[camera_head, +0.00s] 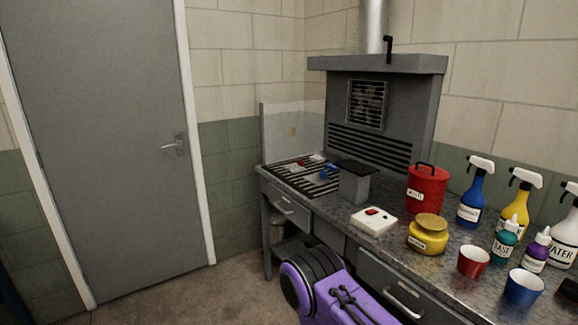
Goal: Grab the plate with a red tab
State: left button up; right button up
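A small white block-like item (373,221) with a red square on top lies on the workbench, left of the yellow pot. Small red, white and blue pieces (318,159) lie on or by the slatted rack at the bench's far left end. They are too small to tell whether one is a plate with a red tab. Neither of my grippers shows in the head view.
The grey workbench (454,246) runs along the right wall. It holds a grey block (355,185), red canister (427,188), yellow pot (427,237), red cup (474,262), blue cup (523,288) and several bottles. A grey door (110,130) is at left; floor before it is clear.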

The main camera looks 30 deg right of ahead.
aim_at(294, 168)
jog(key=u, duration=0.05)
jog(key=i, duration=3.45)
jog(key=z, duration=2.2)
